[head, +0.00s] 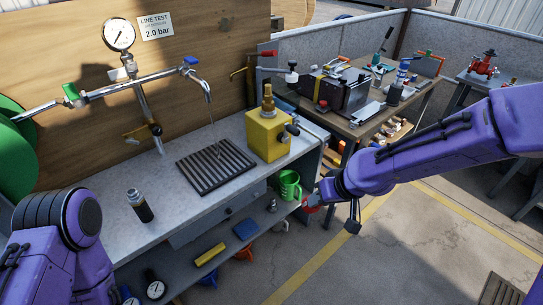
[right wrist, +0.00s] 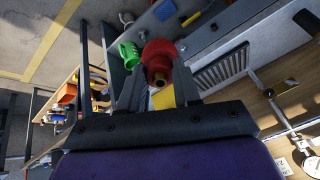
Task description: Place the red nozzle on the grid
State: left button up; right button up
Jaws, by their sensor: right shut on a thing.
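The red nozzle (right wrist: 158,50), with a brass threaded end, is between the fingers of my right gripper (right wrist: 160,72) in the right wrist view. In the head view the right gripper (head: 314,197) is at the bench's right front, beside the green mug, with a little of the red nozzle (head: 311,204) showing. The gripper is shut on the nozzle. The dark slatted grid (head: 215,165) lies on the bench top, left of the gripper, with a tap spout over it. It also shows in the right wrist view (right wrist: 222,68). My left gripper is out of view.
A yellow block (head: 267,137) with a brass fitting stands right of the grid. A green mug (head: 289,186) is on the right. A dark bottle (head: 140,206) stands at the bench's left. A pipe with a gauge (head: 119,35) rises behind. The bench top around the grid is largely clear.

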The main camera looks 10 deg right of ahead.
aim_at(217, 169)
jog(key=z, duration=0.75)
jog(key=i, duration=0.65)
jog(key=u, duration=1.45)
